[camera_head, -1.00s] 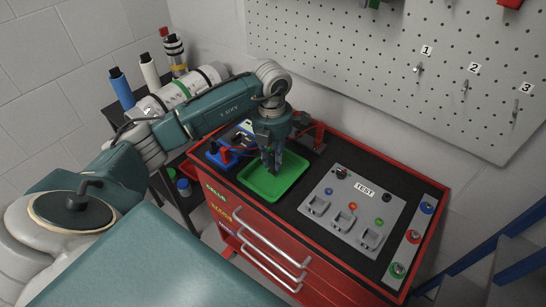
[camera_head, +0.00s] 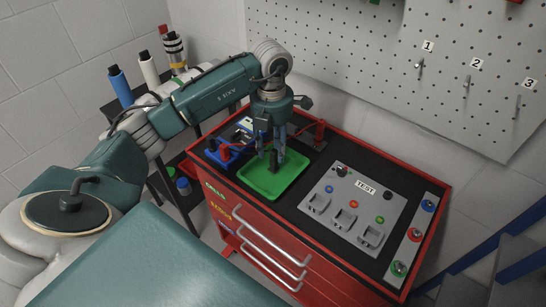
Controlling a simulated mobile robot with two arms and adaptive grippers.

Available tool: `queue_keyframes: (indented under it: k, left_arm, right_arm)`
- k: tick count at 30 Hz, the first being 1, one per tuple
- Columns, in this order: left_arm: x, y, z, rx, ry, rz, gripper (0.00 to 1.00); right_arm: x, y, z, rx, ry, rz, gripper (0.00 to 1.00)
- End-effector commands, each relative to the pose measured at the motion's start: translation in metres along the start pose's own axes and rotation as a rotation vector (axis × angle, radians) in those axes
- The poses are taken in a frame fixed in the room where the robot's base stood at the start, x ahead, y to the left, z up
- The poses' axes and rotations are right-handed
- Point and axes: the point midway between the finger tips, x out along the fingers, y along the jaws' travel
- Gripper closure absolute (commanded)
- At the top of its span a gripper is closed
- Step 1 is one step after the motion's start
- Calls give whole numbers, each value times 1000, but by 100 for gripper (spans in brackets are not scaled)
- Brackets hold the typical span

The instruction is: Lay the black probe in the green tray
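The green tray (camera_head: 264,187) sits on the black top of the red tool cabinet. The black probe (camera_head: 273,162) is in the tray's back part, just below my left gripper. It is small in view, and I cannot tell whether it lies flat or stands tilted. My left gripper (camera_head: 272,152) points down over the tray's back part. Its fingers are apart, with the probe showing between and below their tips. My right gripper is not in view.
A blue device (camera_head: 222,158) with red and black leads is left of the tray. The grey TEST panel (camera_head: 345,206) is at right. A pegboard (camera_head: 380,70) rises behind.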

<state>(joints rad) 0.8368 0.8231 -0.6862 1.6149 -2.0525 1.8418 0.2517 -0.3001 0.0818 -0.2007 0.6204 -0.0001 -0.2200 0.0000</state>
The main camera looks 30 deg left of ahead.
Motion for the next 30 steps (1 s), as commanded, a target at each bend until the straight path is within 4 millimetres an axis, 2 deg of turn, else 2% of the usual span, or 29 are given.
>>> queue_keyframes:
  k: [1, 6, 12, 17, 30]
  left_arm:
    - [-10, 1, 2, 0, -8, 3, 62]
    - [-47, 0, 2, 0, -7, 1, 62]
    - [-76, 0, 1, 0, -3, 2, 62]
    - [-84, 0, 0, 0, -1, -1, 62]
    - [-84, -1, 0, 1, -1, -1, 62]
  right_arm:
    - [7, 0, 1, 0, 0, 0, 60]
    - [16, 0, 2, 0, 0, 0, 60]
    - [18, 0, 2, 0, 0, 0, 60]
    - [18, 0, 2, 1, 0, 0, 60]
    - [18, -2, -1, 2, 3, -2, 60]
